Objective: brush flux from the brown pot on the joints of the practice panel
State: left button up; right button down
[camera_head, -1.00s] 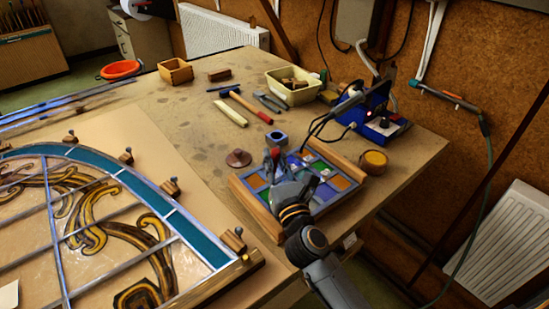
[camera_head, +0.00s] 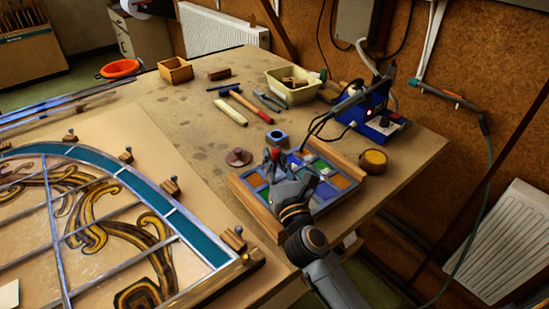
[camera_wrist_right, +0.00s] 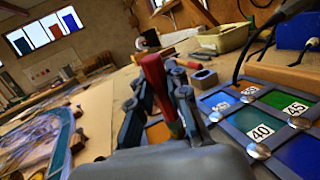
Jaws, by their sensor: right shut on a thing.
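The practice panel (camera_head: 339,182), of coloured glass squares in grey lead, lies between wooden rails at the table's front right. It also shows in the right wrist view (camera_wrist_right: 238,134), with number labels and shiny round spots at some joints. My right gripper (camera_head: 277,172) is over the panel's left part, shut on a red-handled tool (camera_wrist_right: 154,78). The tool's handle points up; its working end is hidden, so I cannot tell if it touches the panel. A round brown pot (camera_head: 374,162) with an amber top stands right of the panel. My left gripper is out of view.
A brown knobbed disc (camera_head: 238,157) and a blue-grey block with a hole (camera_head: 277,137) lie behind the panel. A blue soldering station (camera_head: 378,121) with cables stands at the back right. A large leaded panel (camera_head: 100,220) fills the left.

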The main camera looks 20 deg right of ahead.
jog(key=shift+f, duration=0.3)
dwell(0.8)
jog(key=shift+d, duration=0.2)
jog(key=shift+w+d, duration=0.15)
jog(key=shift+d, duration=0.1)
jog(key=shift+s+a, duration=0.35)
jog(key=shift+a, duration=0.55)
jog(key=shift+d, duration=0.1)
jog(key=shift+w+d+p, duration=0.3)
jog(key=shift+w+d, duration=0.05)
jog(key=shift+d, duration=0.45)
